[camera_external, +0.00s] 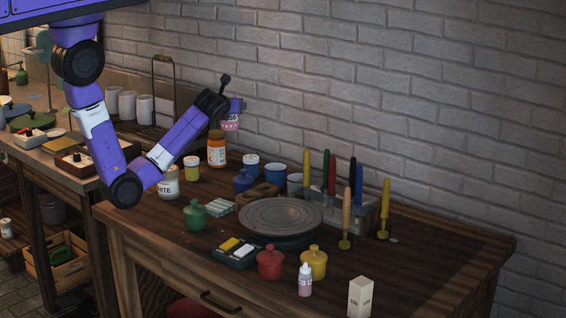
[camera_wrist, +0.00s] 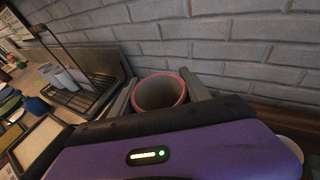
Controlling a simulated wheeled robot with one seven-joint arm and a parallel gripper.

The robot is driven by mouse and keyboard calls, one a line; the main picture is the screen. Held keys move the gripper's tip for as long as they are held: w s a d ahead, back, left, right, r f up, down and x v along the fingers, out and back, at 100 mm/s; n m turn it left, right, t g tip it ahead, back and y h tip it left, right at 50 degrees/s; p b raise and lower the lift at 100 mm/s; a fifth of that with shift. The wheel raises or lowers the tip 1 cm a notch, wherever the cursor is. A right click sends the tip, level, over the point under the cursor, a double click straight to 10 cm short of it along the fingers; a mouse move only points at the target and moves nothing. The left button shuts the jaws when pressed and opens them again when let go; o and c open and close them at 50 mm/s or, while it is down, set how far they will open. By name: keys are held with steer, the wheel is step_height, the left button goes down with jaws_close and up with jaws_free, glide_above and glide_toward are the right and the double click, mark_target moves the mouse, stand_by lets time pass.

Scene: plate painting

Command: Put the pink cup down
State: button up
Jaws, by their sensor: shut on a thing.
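The pink cup (camera_external: 230,123) is held in the air at the end of my purple arm, near the brick wall and above the back left of the wooden table. My gripper (camera_external: 233,108) is shut on it. In the wrist view the cup (camera_wrist: 160,92) shows its pink rim and pale inside, with a grey finger of my gripper (camera_wrist: 160,98) on each side. It looks empty. The wooden table (camera_external: 440,240) lies below, and the cup is clear of its top.
Blue cups (camera_external: 250,164), a grey turntable (camera_external: 280,214), lidded pots (camera_external: 270,263) and a brush rack (camera_external: 345,207) fill the table's middle. The table's right end is bare. A wire rack (camera_wrist: 85,85) stands left.

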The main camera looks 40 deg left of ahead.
steer(key=shift+n+y, duration=0.3)
steer(key=shift+y, duration=0.1)
steer(key=shift+s+a+f+b, duration=0.2)
steer(key=shift+a+f+b, duration=0.3)
steer(key=shift+f, duration=2.8)
steer(key=shift+s+a+f+b, duration=0.2)
steer(key=shift+a+f+b, duration=0.3)
steer(key=shift+f, duration=2.85)
steer(key=shift+s+a+f+b, duration=0.2)
steer(key=shift+a+f+b, duration=0.3)
steer(key=shift+f, duration=2.8)
steer(key=shift+f, duration=0.1)
steer(key=o, duration=1.6)
steer(key=shift+f, duration=0.1)
steer(key=shift+s+r, duration=0.1)
steer(key=shift+r, duration=0.1)
steer(key=v, duration=1.1)
steer(key=shift+s+d+r, duration=0.2)
steer(key=shift+d+r, duration=0.1)
